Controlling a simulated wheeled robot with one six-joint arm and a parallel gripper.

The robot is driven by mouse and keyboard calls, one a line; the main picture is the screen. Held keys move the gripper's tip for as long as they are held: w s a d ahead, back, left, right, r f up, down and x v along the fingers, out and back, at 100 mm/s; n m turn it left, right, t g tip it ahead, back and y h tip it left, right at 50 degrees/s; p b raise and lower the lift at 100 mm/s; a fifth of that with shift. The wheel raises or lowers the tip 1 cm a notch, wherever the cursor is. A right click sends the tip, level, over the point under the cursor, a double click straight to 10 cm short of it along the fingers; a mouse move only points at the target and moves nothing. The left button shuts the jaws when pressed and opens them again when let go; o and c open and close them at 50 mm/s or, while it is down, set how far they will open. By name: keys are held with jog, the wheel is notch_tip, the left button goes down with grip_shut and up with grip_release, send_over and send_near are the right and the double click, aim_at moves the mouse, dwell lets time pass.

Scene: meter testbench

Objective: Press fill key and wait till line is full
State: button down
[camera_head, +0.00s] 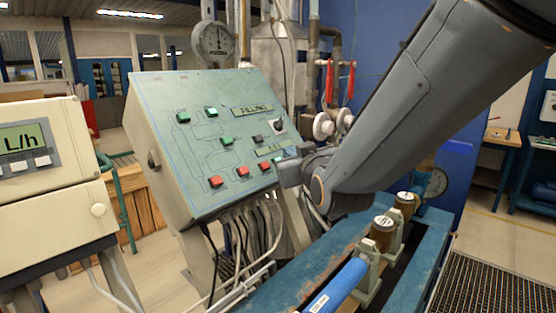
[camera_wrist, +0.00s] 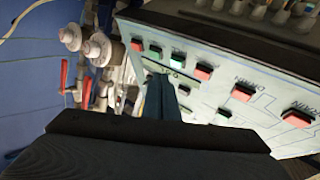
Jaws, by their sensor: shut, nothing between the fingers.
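The sloped grey-green control panel (camera_head: 160,110) stands in the middle of the head view. It carries green keys (camera_head: 227,141), red keys (camera_head: 242,171) and black keys, with a lit display (camera_head: 252,109) that appears to read "FILLING". I cannot tell which key is the fill key. My gripper (camera_head: 284,170) is at the panel's lower right edge. In the wrist view my gripper (camera_wrist: 162,92) is shut and empty, its fingers in front of the panel (camera_wrist: 215,85) among the keys. Whether the tips touch a key is hidden.
A beige meter box (camera_head: 50,150) with an "L/h" display stands at left. A blue bench (camera_head: 300,285) with a blue pipe (camera_head: 337,285) and brass fittings lies below my arm. Red-handled valves (camera_head: 328,82) and a round gauge (camera_head: 215,40) are behind the panel.

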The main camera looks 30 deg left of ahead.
jog(key=shift+s+d+r+p, duration=0.25)
jog(key=shift+d+r, duration=0.4)
jog(key=shift+d, duration=0.05)
jog(key=shift+s+d+r+p, duration=0.2)
jog(key=shift+d+r+p, duration=0.05)
jog(key=shift+d+r, duration=0.45)
